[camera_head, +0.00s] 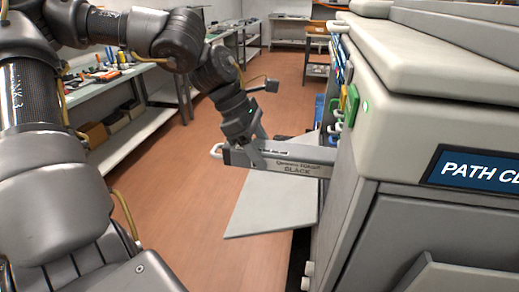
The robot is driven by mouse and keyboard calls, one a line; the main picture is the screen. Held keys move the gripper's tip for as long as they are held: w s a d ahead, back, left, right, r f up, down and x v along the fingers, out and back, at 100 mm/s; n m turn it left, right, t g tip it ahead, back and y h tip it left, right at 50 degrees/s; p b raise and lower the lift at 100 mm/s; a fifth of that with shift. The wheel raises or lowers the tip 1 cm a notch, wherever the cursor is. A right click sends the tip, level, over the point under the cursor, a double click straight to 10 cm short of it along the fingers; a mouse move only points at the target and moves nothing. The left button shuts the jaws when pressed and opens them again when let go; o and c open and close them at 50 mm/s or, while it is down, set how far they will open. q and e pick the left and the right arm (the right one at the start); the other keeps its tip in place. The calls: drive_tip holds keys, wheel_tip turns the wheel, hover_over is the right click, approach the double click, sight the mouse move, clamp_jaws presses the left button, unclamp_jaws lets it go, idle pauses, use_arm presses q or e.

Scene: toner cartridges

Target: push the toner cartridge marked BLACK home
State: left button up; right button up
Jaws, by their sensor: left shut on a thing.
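The toner cartridge marked BLACK (306,167) is a long grey block with a white loop handle at its left end. It sticks out sideways from the front of the large grey printer (356,186), and its right end is hidden at the machine. My left gripper (258,157) is shut on the cartridge near its handle end, reaching down from above. The cartridge lies roughly level above an open grey door panel (270,204). My right gripper is not in view.
Green (350,105) and blue parts show along the printer's front, behind the cartridge. A sign reading PATH CL (478,169) is on its near side. Workbenches with tools (105,75) stand at the left and back. Brown floor between is clear.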

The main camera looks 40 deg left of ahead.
sight(286, 148)
use_arm(q)
drive_tip(key=shift+w+d, duration=0.1)
drive_tip(key=shift+d, duration=0.05)
drive_tip(key=shift+w+d+b, duration=0.25)
drive_tip(key=shift+d+b, duration=0.2)
drive_tip(key=shift+w+d, duration=0.2)
drive_tip(key=shift+d, duration=0.25)
drive_tip(key=shift+d+b, duration=0.1)
drive_tip(key=shift+b, duration=0.2)
drive_tip(key=shift+w+d+b, duration=0.45)
drive_tip(key=shift+w+d, duration=0.05)
drive_tip(key=shift+d, duration=0.25)
drive_tip(key=shift+w+d+b, duration=0.45)
drive_tip(key=shift+d, duration=0.3)
drive_tip(key=shift+b, duration=0.35)
